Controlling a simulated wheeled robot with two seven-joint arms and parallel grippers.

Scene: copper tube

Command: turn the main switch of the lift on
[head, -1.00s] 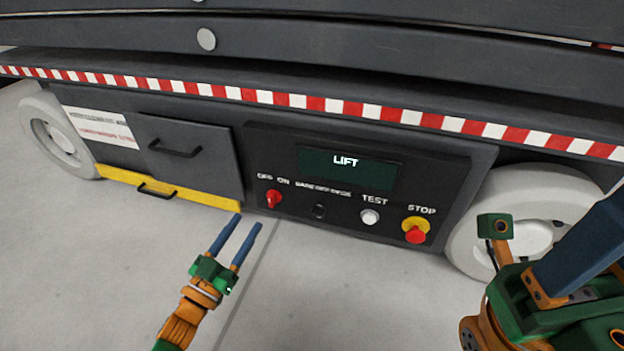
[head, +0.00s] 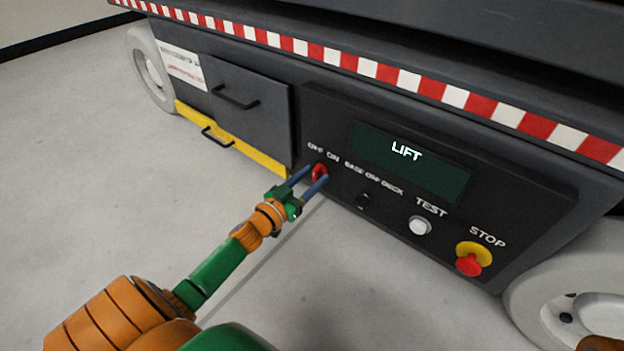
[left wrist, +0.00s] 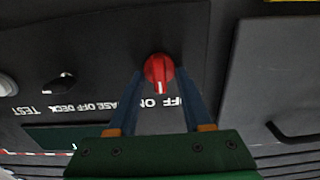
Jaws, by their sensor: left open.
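The red main switch knob (head: 320,171) sits on the dark lift control panel (head: 330,110), under the OFF and ON labels. My left gripper (head: 315,174) is open at the panel, with its two blue fingers on either side of the knob. The left wrist view shows the red knob (left wrist: 158,68) between the fingertips of my left gripper (left wrist: 158,77). The knob's pale mark points toward the labels, but I cannot tell whether at OFF or ON. Contact between fingers and knob is unclear. My right gripper is out of view.
Right of the knob are a small black selector (head: 362,202), a white TEST button (head: 420,225) and a red STOP button (head: 469,264) on yellow. The dark screen (head: 410,160) reads LIFT. A drawer with a handle (head: 235,98) lies left. Pale floor is clear in front.

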